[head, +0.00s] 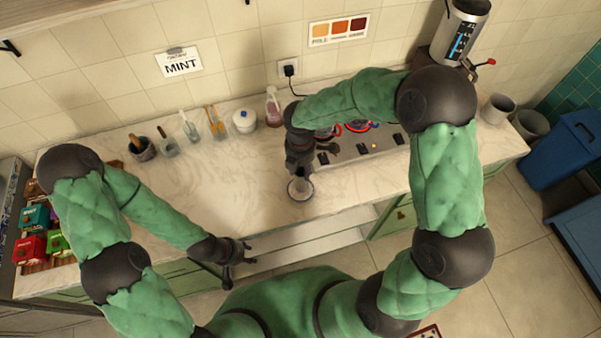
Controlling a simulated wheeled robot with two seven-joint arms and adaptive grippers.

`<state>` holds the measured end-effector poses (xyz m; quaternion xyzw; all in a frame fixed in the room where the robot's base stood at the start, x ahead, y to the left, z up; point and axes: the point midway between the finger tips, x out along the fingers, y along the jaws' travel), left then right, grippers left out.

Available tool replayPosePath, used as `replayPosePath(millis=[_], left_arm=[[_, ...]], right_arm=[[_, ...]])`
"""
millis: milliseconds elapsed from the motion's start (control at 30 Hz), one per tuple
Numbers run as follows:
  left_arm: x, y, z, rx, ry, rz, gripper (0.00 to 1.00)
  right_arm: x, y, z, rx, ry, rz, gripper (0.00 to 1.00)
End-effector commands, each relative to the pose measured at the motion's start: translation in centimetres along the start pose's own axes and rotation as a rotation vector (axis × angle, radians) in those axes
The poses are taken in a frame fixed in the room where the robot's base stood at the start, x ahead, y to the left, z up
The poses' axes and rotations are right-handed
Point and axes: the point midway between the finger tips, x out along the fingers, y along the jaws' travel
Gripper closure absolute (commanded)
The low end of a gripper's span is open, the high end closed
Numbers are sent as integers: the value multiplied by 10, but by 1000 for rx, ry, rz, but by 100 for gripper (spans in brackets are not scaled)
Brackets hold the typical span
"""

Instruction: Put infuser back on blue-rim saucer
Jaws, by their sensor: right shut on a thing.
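A small saucer (301,199) sits on the marble counter near its front edge, at the middle of the head view. Its rim colour is hard to make out at this size. My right gripper (299,172) is directly above the saucer, pointing down and shut on the infuser (300,185), a small pale thing mostly hidden by the fingers. I cannot tell whether the infuser touches the saucer. My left gripper (236,263) is open and empty, in front of the counter edge, low and to the left of the saucer.
A metal tray with a hot plate (365,145) stands right of my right gripper, partly behind my arm. A white lidded jar (244,121), a bottle (273,107) and utensil cups (142,148) line the back. Tea boxes (33,217) are far left. The counter left of the saucer is clear.

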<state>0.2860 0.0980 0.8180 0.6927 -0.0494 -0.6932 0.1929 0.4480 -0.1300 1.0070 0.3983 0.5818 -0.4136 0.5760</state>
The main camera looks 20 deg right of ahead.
Motion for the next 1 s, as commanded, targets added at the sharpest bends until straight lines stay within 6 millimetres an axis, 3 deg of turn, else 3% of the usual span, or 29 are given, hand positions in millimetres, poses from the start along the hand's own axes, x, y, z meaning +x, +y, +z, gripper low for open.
replayPosePath(millis=[267,667,700,733,767,1000], left_arm=[[6,-2,0,0,0,0,60],[8,-3,0,0,0,0,60],[7,-2,0,0,0,0,60],[7,-2,0,0,0,0,60],[7,-2,0,0,0,0,60],[7,-2,0,0,0,0,60]], right_arm=[[33,3,-1,0,1,-1,100],[38,3,0,0,0,0,100],[37,3,0,0,0,0,46],[37,3,0,0,0,0,38],[37,3,0,0,0,0,34],[36,3,0,0,0,0,34]])
